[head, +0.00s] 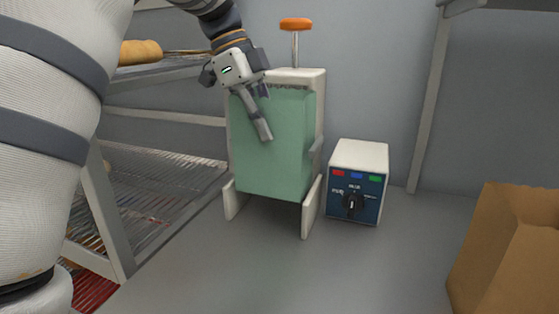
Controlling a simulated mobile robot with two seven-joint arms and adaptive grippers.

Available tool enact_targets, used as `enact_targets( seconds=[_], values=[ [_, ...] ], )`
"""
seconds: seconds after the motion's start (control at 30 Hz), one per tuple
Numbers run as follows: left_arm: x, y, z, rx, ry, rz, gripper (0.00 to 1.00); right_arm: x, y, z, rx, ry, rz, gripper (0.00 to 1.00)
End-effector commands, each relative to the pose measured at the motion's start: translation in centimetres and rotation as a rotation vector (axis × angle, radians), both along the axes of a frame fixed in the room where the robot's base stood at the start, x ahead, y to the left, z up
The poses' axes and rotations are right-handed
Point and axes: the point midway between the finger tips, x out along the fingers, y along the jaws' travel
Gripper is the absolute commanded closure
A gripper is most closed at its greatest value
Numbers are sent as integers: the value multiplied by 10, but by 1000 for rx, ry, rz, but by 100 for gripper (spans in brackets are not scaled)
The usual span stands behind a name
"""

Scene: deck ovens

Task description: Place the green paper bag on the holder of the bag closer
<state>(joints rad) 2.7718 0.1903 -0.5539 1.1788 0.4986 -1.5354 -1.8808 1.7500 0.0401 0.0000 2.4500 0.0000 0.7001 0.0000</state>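The green paper bag (285,150) is upright and flat against the front of the bag closer (313,78), between its two side walls. Its top edge is level with a dark toothed strip just below the closer's top. I cannot tell whether the holder bears the bag. My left gripper (264,132) is at the bag's upper left, pointing down, with one finger visible in front of the bag. The other finger is hidden, so its grip is unclear. My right gripper is not in view.
A control box (357,182) with coloured buttons and a dial stands right of the closer. A brown paper bag (505,255) stands at the right front. A rack (105,190) with bread (139,52) is at the left. The counter between them is clear.

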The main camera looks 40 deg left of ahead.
Motion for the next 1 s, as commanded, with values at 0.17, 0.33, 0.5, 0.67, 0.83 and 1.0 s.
enact_targets(
  seconds=[0.17, 0.33, 0.5, 0.67, 0.83, 1.0],
  values=[
    [7, 2, -23, -1, 6, -1, 100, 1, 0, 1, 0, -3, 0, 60],
    [6, 2, -45, 1, 7, -1, 100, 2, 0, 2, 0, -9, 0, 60],
    [10, 3, -71, 2, 7, -2, 100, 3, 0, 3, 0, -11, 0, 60],
    [11, 3, -72, 0, 3, -3, 100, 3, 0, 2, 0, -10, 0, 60],
    [11, 3, -74, 0, 4, -3, 94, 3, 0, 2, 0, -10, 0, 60],
    [11, 3, -73, 0, 4, -3, 75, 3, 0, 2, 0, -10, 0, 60]
  ],
)
